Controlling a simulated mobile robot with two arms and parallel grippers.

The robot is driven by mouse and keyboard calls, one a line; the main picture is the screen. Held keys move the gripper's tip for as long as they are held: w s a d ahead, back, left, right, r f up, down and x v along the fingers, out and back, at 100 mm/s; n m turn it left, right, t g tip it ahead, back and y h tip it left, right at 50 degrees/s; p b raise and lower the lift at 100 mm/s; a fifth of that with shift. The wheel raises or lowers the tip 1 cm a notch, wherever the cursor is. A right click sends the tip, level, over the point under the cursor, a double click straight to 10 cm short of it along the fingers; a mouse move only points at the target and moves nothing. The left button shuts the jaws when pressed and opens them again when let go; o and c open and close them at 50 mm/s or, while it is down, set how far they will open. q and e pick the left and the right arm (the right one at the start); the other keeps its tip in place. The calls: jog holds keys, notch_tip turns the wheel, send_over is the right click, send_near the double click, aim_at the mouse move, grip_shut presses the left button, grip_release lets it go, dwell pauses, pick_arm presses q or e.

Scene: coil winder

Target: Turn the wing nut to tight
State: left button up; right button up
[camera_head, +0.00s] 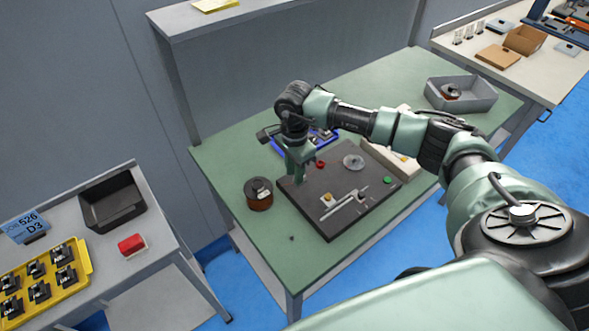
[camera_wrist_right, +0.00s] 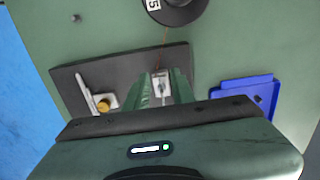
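The dark winder base plate (camera_head: 318,222) lies on the green bench; it also shows in the right wrist view (camera_wrist_right: 72,80). My right gripper (camera_head: 297,177) points down over the plate's left back part. In the right wrist view its two green fingers (camera_wrist_right: 161,84) stand apart, one on each side of a small pale metal piece (camera_wrist_right: 161,87). This may be the wing nut on its clamp, but it is too small to be sure, and contact cannot be told. In the head view the gripper hides this piece. My left gripper is not in view.
A wire spool (camera_head: 259,193) stands left of the plate; a thin copper-coloured line runs from it toward the fingers in the wrist view. A blue tray (camera_head: 325,140) lies behind the plate. The bench front is clear.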

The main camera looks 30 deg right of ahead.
grip_shut()
dwell(1.4)
